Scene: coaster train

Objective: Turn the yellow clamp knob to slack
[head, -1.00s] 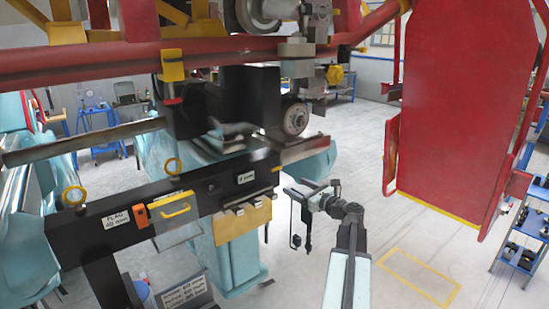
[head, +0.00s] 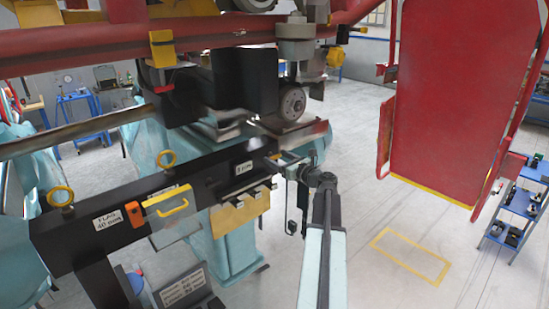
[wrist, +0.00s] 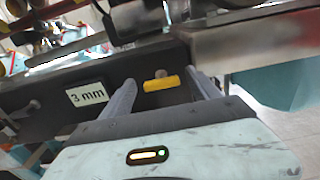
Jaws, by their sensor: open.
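The yellow clamp knob (wrist: 161,84) shows in the wrist view as a short bar lying nearly level on the dark beam face, right of a white "3 mm" label (wrist: 87,94). My gripper (wrist: 161,77) is open, with one finger on each side of the knob. The fingers appear apart from it, and their exact depth is hard to tell. In the head view my gripper (head: 284,162) is at the right end of the black beam (head: 100,195), by the label (head: 243,168). I cannot make out the knob clearly there.
On the beam are a yellow handle (head: 173,207), an orange block (head: 134,212) and two yellow rings. A yellow plate (head: 240,210) hangs below my gripper's side of the beam. A red panel (head: 445,110) stands at right. Floor between is clear.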

